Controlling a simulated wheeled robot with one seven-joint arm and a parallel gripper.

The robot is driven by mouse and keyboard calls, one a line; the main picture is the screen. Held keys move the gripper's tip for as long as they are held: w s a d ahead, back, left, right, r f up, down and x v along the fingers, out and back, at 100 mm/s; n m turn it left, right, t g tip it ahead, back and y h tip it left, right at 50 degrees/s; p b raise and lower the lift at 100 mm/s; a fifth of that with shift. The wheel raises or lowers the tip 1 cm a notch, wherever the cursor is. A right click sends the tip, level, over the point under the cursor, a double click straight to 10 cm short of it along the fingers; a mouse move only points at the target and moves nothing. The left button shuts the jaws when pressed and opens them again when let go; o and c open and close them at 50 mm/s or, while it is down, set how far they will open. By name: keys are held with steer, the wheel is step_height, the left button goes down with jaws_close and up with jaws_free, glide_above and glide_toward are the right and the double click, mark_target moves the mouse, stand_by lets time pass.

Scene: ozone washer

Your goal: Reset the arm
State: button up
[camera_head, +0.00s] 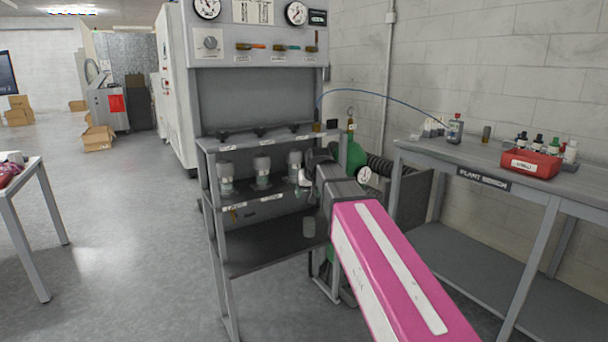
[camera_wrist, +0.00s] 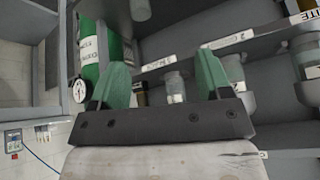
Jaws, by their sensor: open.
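My gripper (camera_wrist: 158,90) is open in the wrist view, with its two green fingertips apart and nothing held between them. Beyond the gap are a glass container (camera_wrist: 175,87) and a labelled shelf edge. In the head view my pink and white arm reaches forward from the lower right toward the grey shelf rack (camera_head: 285,252). The fingertips cannot be made out clearly in the head view, where the wrist lies in front of the rack's right side.
Several glass containers with grey tops (camera_head: 262,172) stand on the rack. A green cylinder (camera_head: 355,155) with a gauge is close right of my wrist. Floor at left (camera_head: 120,240) is clear.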

steer(key=s+d+f+g, duration=0.2)
steer(key=s+d+f, duration=0.3)
steer(key=f, duration=0.5)
steer(key=s+d+f+m+g+h, duration=0.1)
steer(key=s+d+f+g, duration=0.1)
steer(key=s+d+f, duration=0.4)
steer(key=s+d+f+m+g, duration=0.1)
steer(key=s+d+f, duration=0.5)
steer(key=s+f, duration=0.5)
step_height(320, 180, down, 3)
steer(key=shift+f+g+h, duration=0.1)
steer(key=shift+g+h, duration=0.3)
steer(key=shift+d, duration=0.1)
steer(key=shift+c, duration=0.3)
stand_by(1.1)
